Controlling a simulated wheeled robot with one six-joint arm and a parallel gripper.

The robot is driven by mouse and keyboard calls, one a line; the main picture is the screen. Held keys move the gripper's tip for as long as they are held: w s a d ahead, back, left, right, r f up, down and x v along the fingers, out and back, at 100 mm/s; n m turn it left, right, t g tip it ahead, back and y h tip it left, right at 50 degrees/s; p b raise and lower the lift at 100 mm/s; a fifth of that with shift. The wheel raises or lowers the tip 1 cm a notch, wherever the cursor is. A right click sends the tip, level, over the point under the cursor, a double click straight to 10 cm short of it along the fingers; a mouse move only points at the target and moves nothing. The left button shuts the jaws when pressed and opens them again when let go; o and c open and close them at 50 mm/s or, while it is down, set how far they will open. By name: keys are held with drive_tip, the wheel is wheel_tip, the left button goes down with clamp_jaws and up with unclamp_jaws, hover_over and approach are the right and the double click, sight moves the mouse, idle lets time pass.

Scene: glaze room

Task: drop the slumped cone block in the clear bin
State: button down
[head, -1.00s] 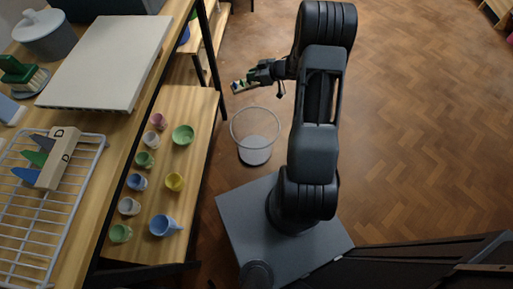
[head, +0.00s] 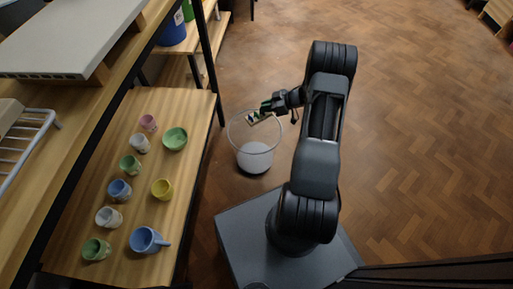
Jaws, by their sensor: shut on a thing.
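My gripper (head: 268,106) is shut on the slumped cone block (head: 256,118), a small pale block with green and dark parts. The gripper covers part of the block. The clear bin (head: 255,158) stands on the floor to the left of my base, with a see-through wall and a whitish bottom. In the picture the block overlaps the far part of the bin's rim. It looks to be over the bin's mouth, but its height above the rim is hard to tell.
A wooden shelf (head: 160,245) at left carries small cups, including a blue mug (head: 149,240) and a green bowl (head: 175,139). Above it are a grey slab (head: 65,38) and a wire rack (head: 32,135). The floor at right is clear.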

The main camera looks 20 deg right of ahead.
drive_tip(key=shift+f+b, duration=1.55)
drive_tip(key=shift+f, duration=0.2)
drive_tip(key=shift+r, duration=0.1)
drive_tip(key=c, duration=1.1)
unclamp_jaws()
drive_tip(key=shift+s+d+r+p, duration=0.2)
drive_tip(key=shift+d+r+p, duration=0.1)
drive_tip(key=shift+d+p, duration=0.1)
drive_tip(key=p+v, duration=0.4)
drive_tip(key=v, duration=0.8)
drive_tip(key=shift+s+d+r+p, duration=0.1)
drive_tip(key=shift+s+d+p, duration=0.15)
drive_tip(key=shift+p, duration=0.15)
